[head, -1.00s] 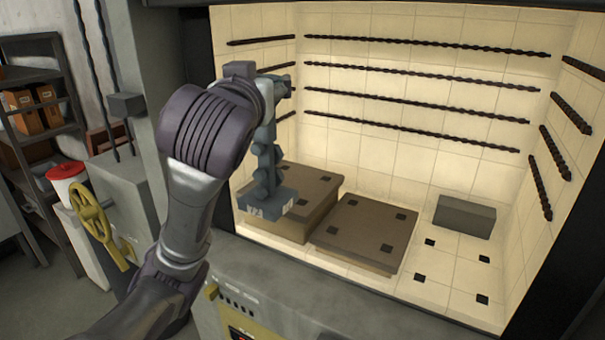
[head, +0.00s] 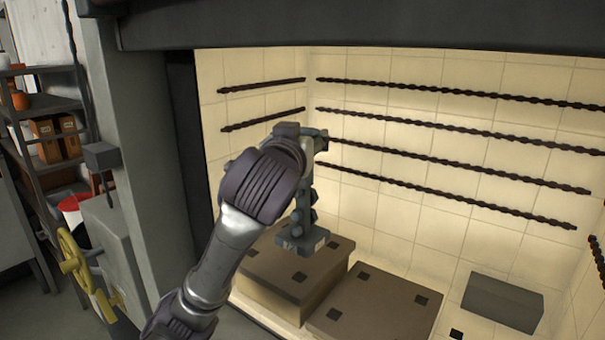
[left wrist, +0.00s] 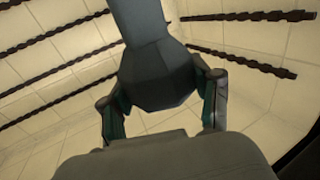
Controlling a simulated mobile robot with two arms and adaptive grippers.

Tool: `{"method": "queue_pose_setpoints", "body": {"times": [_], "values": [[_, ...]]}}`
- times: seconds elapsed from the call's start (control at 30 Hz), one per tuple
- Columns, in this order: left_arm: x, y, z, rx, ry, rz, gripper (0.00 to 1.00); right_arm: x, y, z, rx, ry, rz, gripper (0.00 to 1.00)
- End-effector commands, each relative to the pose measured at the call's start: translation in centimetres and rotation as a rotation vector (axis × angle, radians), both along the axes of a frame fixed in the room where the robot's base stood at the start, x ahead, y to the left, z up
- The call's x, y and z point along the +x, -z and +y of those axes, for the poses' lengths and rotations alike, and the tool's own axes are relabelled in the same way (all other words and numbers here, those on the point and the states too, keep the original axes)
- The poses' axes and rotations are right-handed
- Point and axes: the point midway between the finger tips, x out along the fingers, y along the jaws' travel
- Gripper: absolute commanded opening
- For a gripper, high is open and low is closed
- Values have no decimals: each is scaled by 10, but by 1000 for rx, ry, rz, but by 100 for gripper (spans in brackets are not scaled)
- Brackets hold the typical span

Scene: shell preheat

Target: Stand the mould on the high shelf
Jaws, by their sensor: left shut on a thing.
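The mould (head: 302,238) is a blue-grey piece with a faceted stem and a flat, wide base. It hangs upright below my left gripper (head: 312,143), over the high shelf (head: 283,279), the taller brown-topped block at left in the kiln. I cannot tell whether its base touches the shelf top. In the left wrist view my left gripper (left wrist: 162,100) is shut around a dark faceted part of the mould (left wrist: 155,72), a finger on each side. The base is hidden there. My right gripper is out of view.
A lower brown-topped shelf (head: 380,303) stands right of the high shelf. A grey block (head: 503,301) sits further right on the kiln floor. Dark twisted heating rods (head: 450,164) line the pale tiled walls. The kiln's dark upper edge (head: 350,30) runs overhead.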

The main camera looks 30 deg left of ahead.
Motion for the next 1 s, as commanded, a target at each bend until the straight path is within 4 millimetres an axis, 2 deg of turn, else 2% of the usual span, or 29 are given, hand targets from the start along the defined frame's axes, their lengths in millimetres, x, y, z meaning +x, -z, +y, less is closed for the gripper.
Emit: {"method": "queue_pose_setpoints", "body": {"times": [0.2, 0.37, 0.47, 0.77, 1.0], "values": [[38, 25, 24, 2, -4, 4, 0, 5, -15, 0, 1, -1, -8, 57], [55, 36, 33, 1, -2, -2, 0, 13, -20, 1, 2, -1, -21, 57], [58, 40, 35, 1, -1, -3, 0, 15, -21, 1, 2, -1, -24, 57], [59, 76, 35, 2, -1, 0, 0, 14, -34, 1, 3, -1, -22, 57], [58, 79, 35, 1, -1, -5, 0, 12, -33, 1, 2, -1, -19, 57]]}}
